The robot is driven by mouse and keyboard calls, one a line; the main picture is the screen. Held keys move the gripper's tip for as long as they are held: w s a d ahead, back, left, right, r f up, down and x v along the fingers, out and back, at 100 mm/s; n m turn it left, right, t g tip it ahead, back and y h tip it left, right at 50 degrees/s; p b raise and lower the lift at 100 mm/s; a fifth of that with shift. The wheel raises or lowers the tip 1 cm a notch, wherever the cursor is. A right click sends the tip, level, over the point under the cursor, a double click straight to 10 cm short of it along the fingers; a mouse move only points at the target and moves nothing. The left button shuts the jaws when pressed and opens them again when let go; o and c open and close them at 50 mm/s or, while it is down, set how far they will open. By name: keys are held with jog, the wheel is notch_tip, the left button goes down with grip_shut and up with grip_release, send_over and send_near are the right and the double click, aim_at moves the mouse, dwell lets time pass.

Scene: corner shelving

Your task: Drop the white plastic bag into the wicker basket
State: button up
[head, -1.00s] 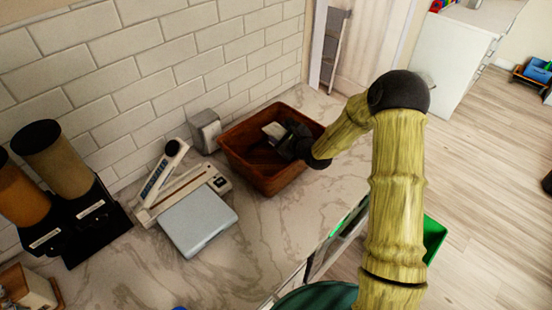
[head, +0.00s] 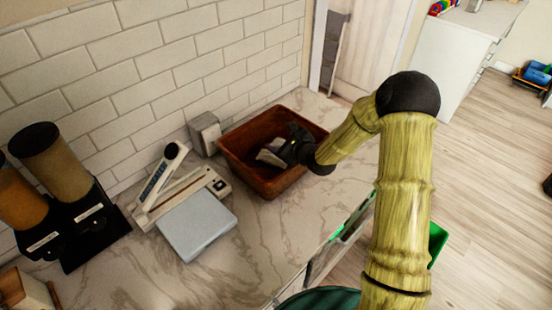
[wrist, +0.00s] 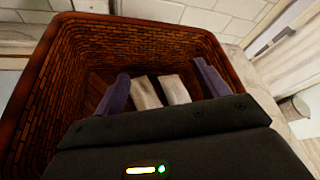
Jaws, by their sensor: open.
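The brown wicker basket (head: 262,186) stands on the counter against the tiled wall; its woven inner wall fills much of the wrist view (wrist: 160,42). The white plastic bag (head: 268,157) shows as a small pale shape inside the basket, partly hidden by my gripper. In the wrist view, two pale pieces that look like the bag (wrist: 146,93) lie beyond and between my fingers. My gripper (head: 287,146) is over the basket's right part, its fingers apart with a gap between them (wrist: 162,84). Whether the bag rests on the basket floor is hard to tell.
A small grey box (head: 205,132) stands at the wall. Dark-lidded dispensers (head: 58,165) are far left. The marble counter in front is clear.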

jog(key=b+v, duration=0.2)
jog(key=v, duration=1.3)
jog(key=shift+d, duration=0.4)
jog(key=shift+s, duration=0.1)
jog(key=s+d+n+g+h, duration=0.2)
jog(key=s+n+g+h, duration=0.1)
jog(key=s+n, duration=0.6)
jog(key=s+d+n+g+h, duration=0.3)
jog(key=s+n+g, duration=0.3)
jog(key=s+n, duration=0.4)
jog(key=n+h, duration=0.1)
jog(key=n, duration=0.4)
jog(key=shift+f, duration=0.15)
jog(key=shift+c, duration=0.2)
